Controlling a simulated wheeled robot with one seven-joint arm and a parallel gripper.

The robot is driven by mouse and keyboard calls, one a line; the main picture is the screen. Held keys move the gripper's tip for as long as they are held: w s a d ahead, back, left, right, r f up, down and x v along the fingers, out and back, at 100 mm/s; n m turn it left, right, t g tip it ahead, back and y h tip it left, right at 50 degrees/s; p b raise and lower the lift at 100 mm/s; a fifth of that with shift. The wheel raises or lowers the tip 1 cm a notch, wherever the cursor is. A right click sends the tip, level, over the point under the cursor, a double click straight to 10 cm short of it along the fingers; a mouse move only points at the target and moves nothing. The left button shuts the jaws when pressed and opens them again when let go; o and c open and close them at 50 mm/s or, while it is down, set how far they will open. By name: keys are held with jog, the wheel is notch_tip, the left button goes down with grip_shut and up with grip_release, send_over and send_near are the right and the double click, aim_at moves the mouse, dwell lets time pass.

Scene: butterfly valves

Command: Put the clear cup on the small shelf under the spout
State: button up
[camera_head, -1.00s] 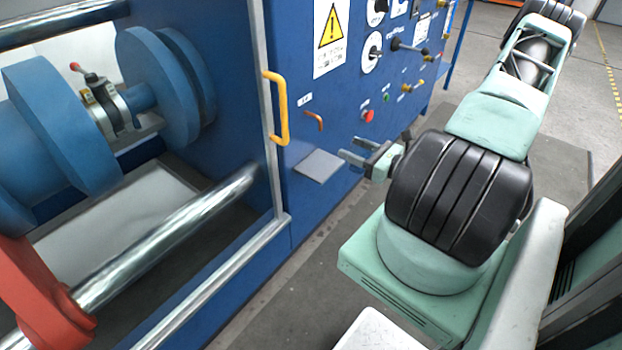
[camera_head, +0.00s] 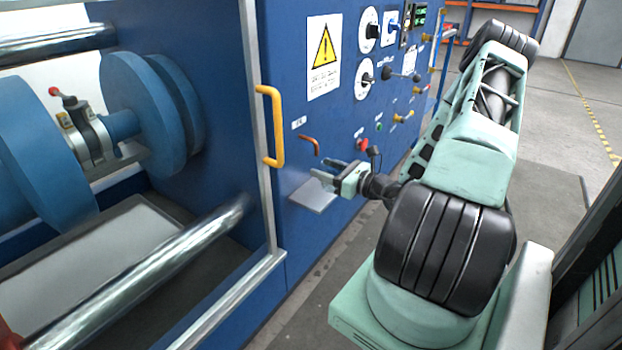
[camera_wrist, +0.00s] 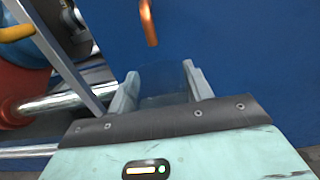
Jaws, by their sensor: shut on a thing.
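My gripper (camera_head: 326,181) is at the blue panel, above and partly across the small grey shelf (camera_head: 313,197). In the wrist view my gripper (camera_wrist: 162,88) is shut on the clear cup (camera_wrist: 163,77), a faint, see-through shape between the two fingers. The cup is hard to make out in the head view. The copper spout (camera_head: 309,141) sticks out of the panel above the shelf. In the wrist view the spout (camera_wrist: 148,22) is just beyond the cup, near the top edge. The shelf is not visible there. I cannot tell whether the cup touches the shelf.
A yellow handle (camera_head: 274,126) on a metal-edged frame is left of the spout. A red button (camera_head: 362,144) and several valves and dials are on the panel to the right. Blue flanged pipework (camera_head: 140,105) fills the bay at left.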

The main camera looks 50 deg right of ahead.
aim_at(300, 169)
jog(key=w, duration=0.4)
jog(key=shift+w+a+b, duration=0.2)
jog(key=shift+w+b, duration=0.15)
jog(key=shift+w, duration=0.05)
jog(key=shift+w+f+b, duration=0.15)
jog(key=shift+f+b, duration=0.65)
jog(key=shift+f, duration=0.95)
jog(key=shift+f, duration=0.1)
jog(key=o, duration=1)
jog(key=shift+c, duration=0.2)
jog(key=s+p, duration=0.2)
jog(key=s, duration=1)
jog(key=shift+d, duration=0.45)
